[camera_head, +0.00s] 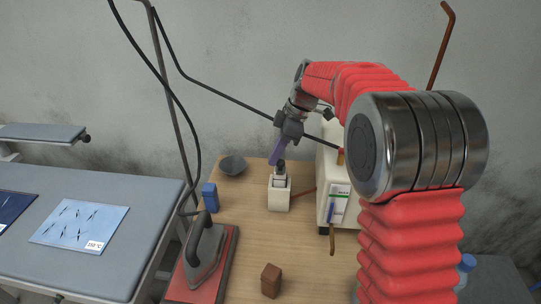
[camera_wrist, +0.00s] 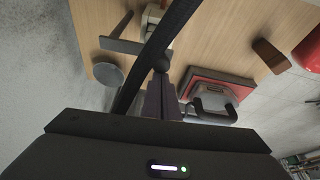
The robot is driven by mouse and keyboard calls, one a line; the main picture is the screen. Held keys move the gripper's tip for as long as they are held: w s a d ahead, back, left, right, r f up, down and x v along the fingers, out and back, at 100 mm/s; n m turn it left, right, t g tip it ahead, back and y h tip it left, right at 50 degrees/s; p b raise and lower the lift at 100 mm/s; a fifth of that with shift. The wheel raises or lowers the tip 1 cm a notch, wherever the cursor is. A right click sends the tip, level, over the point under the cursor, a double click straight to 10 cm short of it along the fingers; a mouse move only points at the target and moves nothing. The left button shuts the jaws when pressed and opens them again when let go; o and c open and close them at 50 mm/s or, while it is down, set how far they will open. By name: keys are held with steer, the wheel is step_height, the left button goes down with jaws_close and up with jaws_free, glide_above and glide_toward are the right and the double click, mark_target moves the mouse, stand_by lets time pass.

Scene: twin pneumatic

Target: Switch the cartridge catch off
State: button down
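My gripper (camera_head: 277,153) points down above the workbench, its purple fingers close together with nothing visible between them. In the wrist view the fingers (camera_wrist: 161,98) also lie side by side. A white block-like holder (camera_head: 279,195) with a dark and silver top piece stands just below the fingertips; a small gap or touch cannot be told. A white machine (camera_head: 327,170) with a label stands to the right, partly hidden behind my arm. I cannot tell which part is the cartridge catch, or its position.
An iron (camera_head: 204,248) rests on a red pad (camera_head: 226,268) at the bench's left. A grey bowl (camera_head: 232,165), a blue block (camera_head: 210,197) and a brown block (camera_head: 271,281) are on the bench. A black cable hangs on the left.

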steer(key=shift+d, duration=0.2)
steer(key=shift+a, duration=0.1)
step_height(320, 180, up, 10)
steer(key=shift+a, duration=0.35)
stand_by(0.6)
